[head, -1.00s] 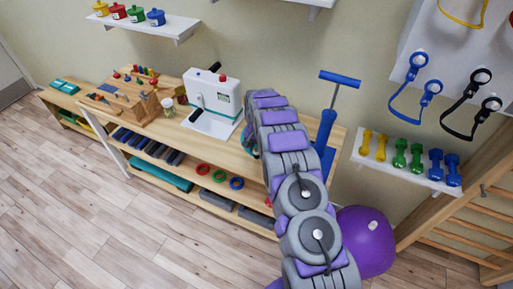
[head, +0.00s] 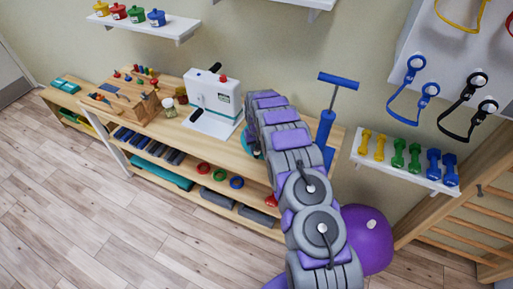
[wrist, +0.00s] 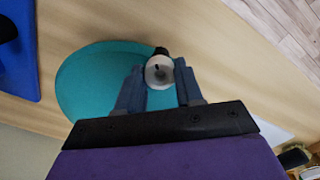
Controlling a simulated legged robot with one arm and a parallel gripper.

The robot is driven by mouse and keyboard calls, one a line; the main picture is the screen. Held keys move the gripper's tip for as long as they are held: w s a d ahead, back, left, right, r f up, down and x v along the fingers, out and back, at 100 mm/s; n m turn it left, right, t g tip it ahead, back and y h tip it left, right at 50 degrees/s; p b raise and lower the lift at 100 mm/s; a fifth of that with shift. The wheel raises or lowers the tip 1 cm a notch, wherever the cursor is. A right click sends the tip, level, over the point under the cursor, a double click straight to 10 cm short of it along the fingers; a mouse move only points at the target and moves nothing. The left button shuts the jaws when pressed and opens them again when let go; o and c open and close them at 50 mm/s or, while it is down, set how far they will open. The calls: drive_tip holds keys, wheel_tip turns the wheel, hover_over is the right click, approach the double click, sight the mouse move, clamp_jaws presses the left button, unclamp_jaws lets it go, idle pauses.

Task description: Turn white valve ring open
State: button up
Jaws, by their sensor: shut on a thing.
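The white valve ring (wrist: 153,78) shows in the wrist view as a small round pale piece with a dark centre, at the edge of a teal round disc (wrist: 85,85) lying on the wooden bench top. My gripper (wrist: 160,82) has one finger on each side of the ring and is shut on it. How far the ring is turned cannot be told. In the head view my arm hides the ring, the gripper and most of the disc.
In the head view a blue hand pump (head: 326,125) stands right of my arm on the bench (head: 180,122). A white device (head: 213,92) stands to the left. A purple ball (head: 368,238) and a dumbbell shelf (head: 403,172) are at the right. Open floor (head: 90,210) lies at front left.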

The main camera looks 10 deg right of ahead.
idle(0.3)
drive_tip(key=o, duration=1)
drive_tip(key=shift+o, duration=0.2)
